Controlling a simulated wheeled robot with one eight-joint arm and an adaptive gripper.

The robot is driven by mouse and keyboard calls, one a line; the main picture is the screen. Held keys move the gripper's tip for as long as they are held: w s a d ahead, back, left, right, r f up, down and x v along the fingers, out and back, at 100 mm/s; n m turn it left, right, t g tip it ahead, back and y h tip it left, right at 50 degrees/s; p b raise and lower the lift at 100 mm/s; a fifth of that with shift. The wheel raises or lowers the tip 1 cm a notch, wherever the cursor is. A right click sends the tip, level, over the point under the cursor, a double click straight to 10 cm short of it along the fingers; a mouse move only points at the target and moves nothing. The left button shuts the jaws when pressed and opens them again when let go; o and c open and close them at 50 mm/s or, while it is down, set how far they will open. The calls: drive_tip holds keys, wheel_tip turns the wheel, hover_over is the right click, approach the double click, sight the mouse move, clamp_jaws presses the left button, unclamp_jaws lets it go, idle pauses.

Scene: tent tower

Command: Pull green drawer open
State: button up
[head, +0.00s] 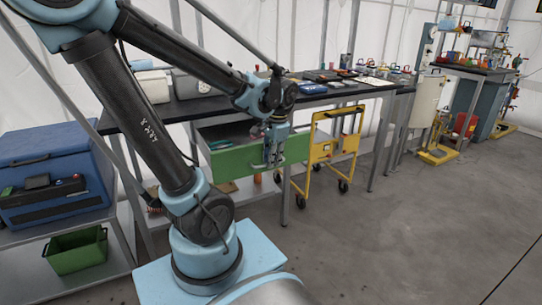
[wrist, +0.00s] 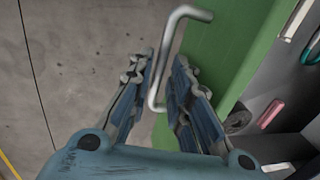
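The green drawer (head: 232,161) hangs under the dark-topped workbench in the head view and stands partly out, its grey inside and contents showing. Its green front (wrist: 232,35) fills the upper middle of the wrist view. A bent metal bar handle (wrist: 171,48) sticks out from that front. My gripper (head: 271,156) is at the right part of the drawer front. In the wrist view my gripper (wrist: 164,65) has its two fingers apart, one on each side of the handle, with small gaps visible. The handle is mostly hidden in the head view.
A yellow wheeled cart (head: 334,150) stands just right of the drawer, near a bench leg (head: 285,195). A blue box (head: 55,160) and a green bin (head: 76,251) are on shelves at the left. The grey floor (head: 400,240) at the right is clear.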

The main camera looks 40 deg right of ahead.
drive_tip(key=shift+r, duration=0.15)
wheel_tip(320, 180, up, 12)
drive_tip(key=s, duration=0.2)
drive_tip(key=shift+a+f, duration=0.15)
drive_tip(key=shift+f, duration=0.1)
idle(0.6)
drive_tip(key=w+a+f+n+t+h, duration=0.1)
drive_tip(key=w+a+f+n, duration=0.1)
drive_tip(key=w+a+n, duration=0.5)
drive_tip(key=w+a+f+n, duration=0.1)
drive_tip(key=w+a+n, duration=0.25)
drive_tip(key=w, duration=0.65)
drive_tip(key=w+a+f+n+t+y, duration=0.1)
drive_tip(key=w+a+n+t, duration=0.3)
drive_tip(key=a, duration=0.6)
drive_tip(key=w+a+f+n, duration=0.1)
drive_tip(key=w+a+n, duration=0.3)
drive_tip(key=a, duration=0.6)
drive_tip(key=s+f+g, duration=0.2)
drive_tip(key=s+f, duration=0.3)
drive_tip(key=s, duration=0.3)
drive_tip(key=s+f+n+g, duration=0.1)
drive_tip(key=s+f+g, duration=0.2)
drive_tip(key=s+f, duration=0.3)
drive_tip(key=s, duration=0.2)
drive_tip(key=shift+s+f, duration=0.2)
drive_tip(key=shift+s, duration=0.15)
